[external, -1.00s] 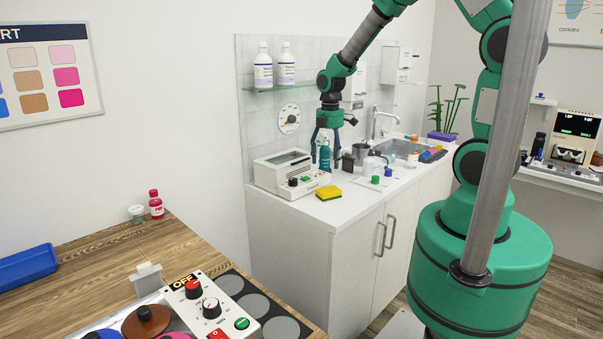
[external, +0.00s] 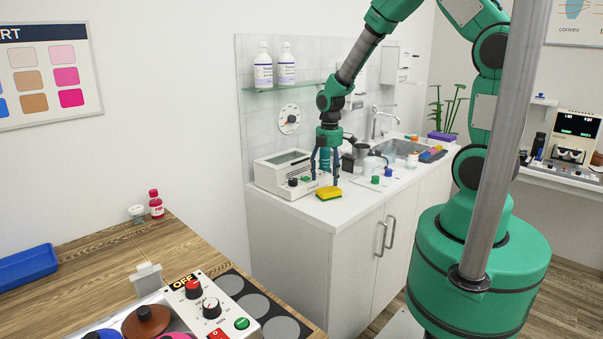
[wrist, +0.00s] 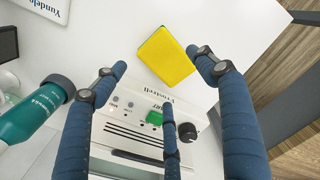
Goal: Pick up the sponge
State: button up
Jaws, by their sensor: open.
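The yellow sponge (external: 329,193) with a green side lies on the white counter (external: 349,207) near its front edge. In the wrist view the sponge (wrist: 166,57) lies beyond the fingertips, between the left and right fingers. My gripper (external: 325,180) is open and empty, fingers pointing down, just above and slightly behind the sponge. In the wrist view my gripper (wrist: 160,75) shows spread blue fingers, with none touching the sponge.
A white device (external: 290,176) with a black knob stands close left of the sponge; it lies below my fingers in the wrist view. Small bottles and a sink (external: 402,147) lie farther right.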

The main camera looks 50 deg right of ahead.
aim_at(327, 188)
jog(key=shift+a+f+b, duration=0.15)
jog(key=shift+f+b, duration=0.5)
jog(key=shift+f, duration=1.85)
jog(key=shift+c, duration=0.5)
jog(key=c, duration=0.4)
